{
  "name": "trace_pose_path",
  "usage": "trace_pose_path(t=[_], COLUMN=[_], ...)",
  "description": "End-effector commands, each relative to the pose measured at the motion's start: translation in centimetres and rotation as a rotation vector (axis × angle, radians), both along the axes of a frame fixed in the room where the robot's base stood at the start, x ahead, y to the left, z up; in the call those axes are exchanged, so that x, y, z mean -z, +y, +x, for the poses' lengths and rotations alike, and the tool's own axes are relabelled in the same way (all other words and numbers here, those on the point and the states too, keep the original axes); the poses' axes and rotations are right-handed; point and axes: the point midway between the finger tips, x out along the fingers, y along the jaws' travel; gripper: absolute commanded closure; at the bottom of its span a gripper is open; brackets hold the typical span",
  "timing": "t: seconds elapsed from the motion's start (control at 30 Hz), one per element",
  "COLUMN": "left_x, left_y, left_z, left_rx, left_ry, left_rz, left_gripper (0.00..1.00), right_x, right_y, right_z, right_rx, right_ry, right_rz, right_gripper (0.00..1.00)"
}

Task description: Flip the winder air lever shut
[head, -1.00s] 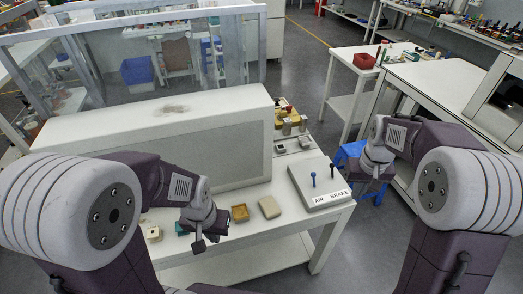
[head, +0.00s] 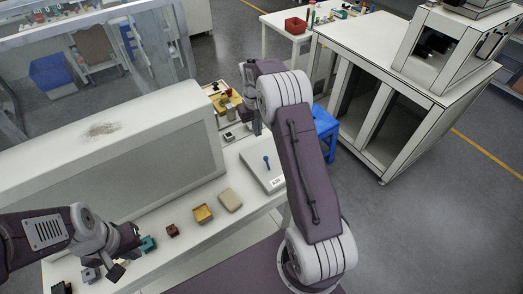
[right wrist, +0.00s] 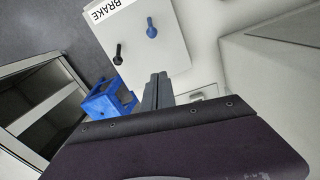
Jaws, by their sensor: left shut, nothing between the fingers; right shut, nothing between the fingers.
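The control panel (head: 250,172) is a pale, flat box on the right part of the bench. Its blue lever (head: 267,162), on the AIR side, stands up from the panel; it also shows in the right wrist view (right wrist: 151,28). A black lever (right wrist: 117,53) stands beside it, near the BRAKE label (right wrist: 110,9); my right arm hides it in the head view. My right gripper (right wrist: 157,90) is shut and empty, past the panel's edge and apart from both levers. My left gripper (head: 117,270) is shut and empty over the bench's left part, near a teal block (head: 147,243).
A blue stool (head: 325,128) stands on the floor to the right.

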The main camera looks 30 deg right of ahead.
Motion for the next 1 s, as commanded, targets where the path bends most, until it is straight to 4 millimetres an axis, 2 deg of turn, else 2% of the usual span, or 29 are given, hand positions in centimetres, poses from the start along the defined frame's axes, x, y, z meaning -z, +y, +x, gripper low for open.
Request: trace_pose_path(t=[0.17, 0.5, 0.73, 1.0], left_x=[-0.2, -1.2, -2.5, -2.6], left_y=[0.0, 0.0, 0.0, 0.0], left_z=[0.0, 0.0, 0.0, 0.0], left_rx=[0.000, 0.000, 0.000, 0.000], left_ry=[0.000, 0.000, 0.000, 0.000], left_rz=[0.000, 0.000, 0.000, 0.000], left_gripper=[1.00, 1.00, 1.00, 1.00], right_x=[2.4, 9.8, 8.6, 8.6], right_y=[-0.1, -0.6, -0.3, -0.1], right_z=[-0.1, -0.1, -2.9, -3.8], right_rx=[0.000, 0.001, 0.000, 0.000], right_ry=[0.005, 0.004, 0.001, 0.000], right_rz=[0.002, 0.001, 0.000, 0.000], right_gripper=[1.00, 1.00, 1.00, 1.00])
